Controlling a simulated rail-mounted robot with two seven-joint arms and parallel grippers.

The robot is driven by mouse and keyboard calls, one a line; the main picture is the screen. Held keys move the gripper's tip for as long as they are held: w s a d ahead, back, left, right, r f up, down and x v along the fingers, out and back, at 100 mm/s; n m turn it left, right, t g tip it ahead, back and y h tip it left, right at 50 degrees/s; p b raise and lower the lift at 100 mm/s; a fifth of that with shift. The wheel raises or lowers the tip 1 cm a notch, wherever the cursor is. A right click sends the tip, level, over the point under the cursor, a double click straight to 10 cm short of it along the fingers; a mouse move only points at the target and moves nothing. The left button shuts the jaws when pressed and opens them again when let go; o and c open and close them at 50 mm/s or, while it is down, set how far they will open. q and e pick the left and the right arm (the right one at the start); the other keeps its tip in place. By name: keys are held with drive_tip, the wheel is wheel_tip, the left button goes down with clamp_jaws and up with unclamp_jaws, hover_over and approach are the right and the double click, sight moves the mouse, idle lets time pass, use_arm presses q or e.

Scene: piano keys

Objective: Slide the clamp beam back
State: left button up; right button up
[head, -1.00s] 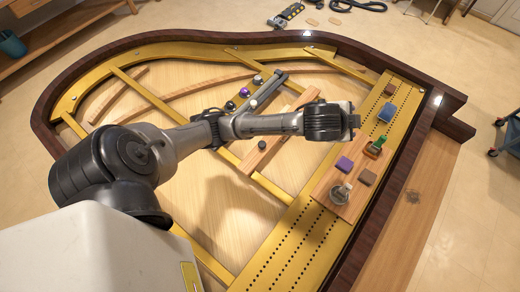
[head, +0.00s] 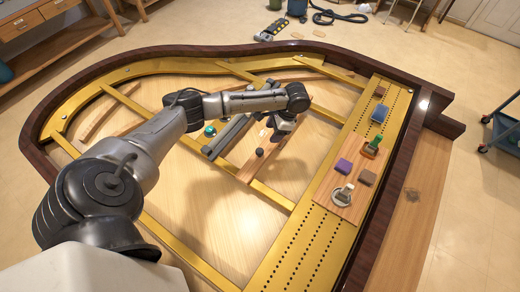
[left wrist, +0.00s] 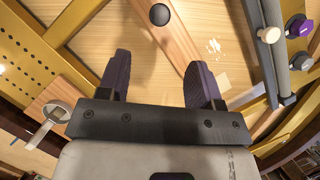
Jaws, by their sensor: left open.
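A light wooden beam with a black ball knob, which looks like the clamp beam (head: 248,165), lies inside the piano frame on the pale soundboard. Its knob (head: 259,152) stands up from its top. My left gripper (head: 280,134) is above the beam, just right of the knob, with its fingers pointing down. In the left wrist view the dark fingers (left wrist: 157,62) are apart and nothing is between them. The beam (left wrist: 170,40) runs under the gap, with the knob (left wrist: 159,14) at the top. Part of the beam is hidden by my gripper. My right gripper is not in view.
A grey bar (head: 228,136) with a teal knob (head: 210,130) lies left of the beam; the wrist view also shows white and purple knobs. Gold ribs (head: 258,188) cross the frame. A wooden board (head: 337,200) with a metal ring tool (head: 343,193) and blocks lies at right.

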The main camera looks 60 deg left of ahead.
sight(260, 151)
use_arm(q)
drive_tip(key=x, duration=1.2)
drive_tip(key=shift+f+p, duration=0.15)
drive_tip(key=shift+p, duration=0.2)
drive_tip(key=shift+c, duration=0.2)
clamp_jaws()
